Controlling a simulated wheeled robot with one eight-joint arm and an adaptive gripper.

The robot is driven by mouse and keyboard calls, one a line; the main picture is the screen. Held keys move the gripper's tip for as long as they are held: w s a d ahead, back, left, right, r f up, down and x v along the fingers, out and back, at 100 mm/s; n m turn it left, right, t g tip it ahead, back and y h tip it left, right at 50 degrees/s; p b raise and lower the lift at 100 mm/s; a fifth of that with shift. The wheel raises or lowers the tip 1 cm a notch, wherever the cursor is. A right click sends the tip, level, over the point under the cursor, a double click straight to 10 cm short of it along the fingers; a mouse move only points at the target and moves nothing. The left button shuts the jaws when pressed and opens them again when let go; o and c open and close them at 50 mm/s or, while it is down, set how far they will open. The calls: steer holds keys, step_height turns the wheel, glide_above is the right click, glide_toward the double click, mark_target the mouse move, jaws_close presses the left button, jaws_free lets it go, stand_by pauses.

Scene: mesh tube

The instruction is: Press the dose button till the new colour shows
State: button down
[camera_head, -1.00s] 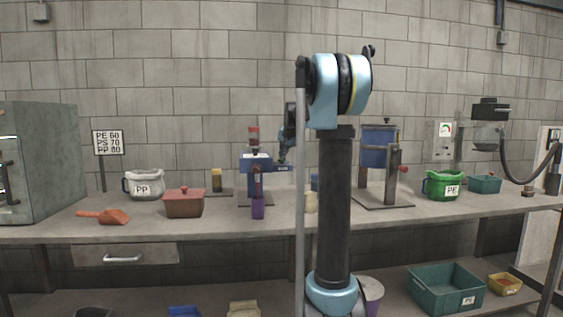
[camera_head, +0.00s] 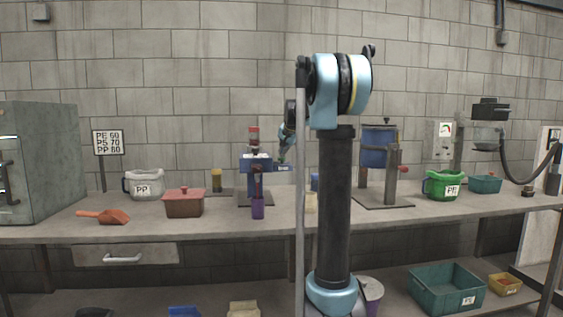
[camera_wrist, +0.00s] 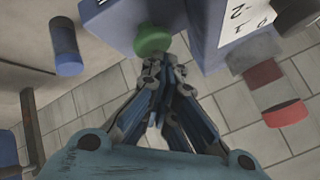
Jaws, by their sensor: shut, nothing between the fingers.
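The blue dosing device (camera_head: 256,164) stands on the bench in the head view, with a red-topped column above and a purple cup (camera_head: 257,208) below its front. In the wrist view its blue body (camera_wrist: 210,30) carries a round green button (camera_wrist: 153,40). My gripper (camera_wrist: 165,66) is shut and empty, with its fingertips just beside the green button; whether they touch it I cannot tell. In the head view my gripper (camera_head: 284,155) is small, at the device's right side. Red and white bands (camera_wrist: 268,85) show on the column.
A red-brown lidded box (camera_head: 184,204), an orange scoop (camera_head: 112,216) and a white PP jug (camera_head: 146,186) stand to the left. A second blue machine (camera_head: 376,150) and a green PE jug (camera_head: 444,186) stand to the right. A blue cylinder (camera_wrist: 67,46) shows in the wrist view.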

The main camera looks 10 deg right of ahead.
steer(key=shift+r, duration=0.55)
steer(key=shift+r, duration=2.5)
steer(key=s+f+n+g, duration=0.2)
steer(key=s+f, duration=1.1)
steer(key=s, duration=0.6)
steer(key=s+f+n+g, duration=0.2)
steer(key=s+f+n, duration=0.1)
steer(key=s+f, duration=1)
steer(key=s+a+f+n+g+h, duration=0.1)
steer(key=s+f+n+g, duration=0.2)
steer(key=s+f, duration=1)
steer(key=s, duration=1.1)
steer(key=shift+s+f, duration=0.2)
steer(key=shift+s, duration=0.1)
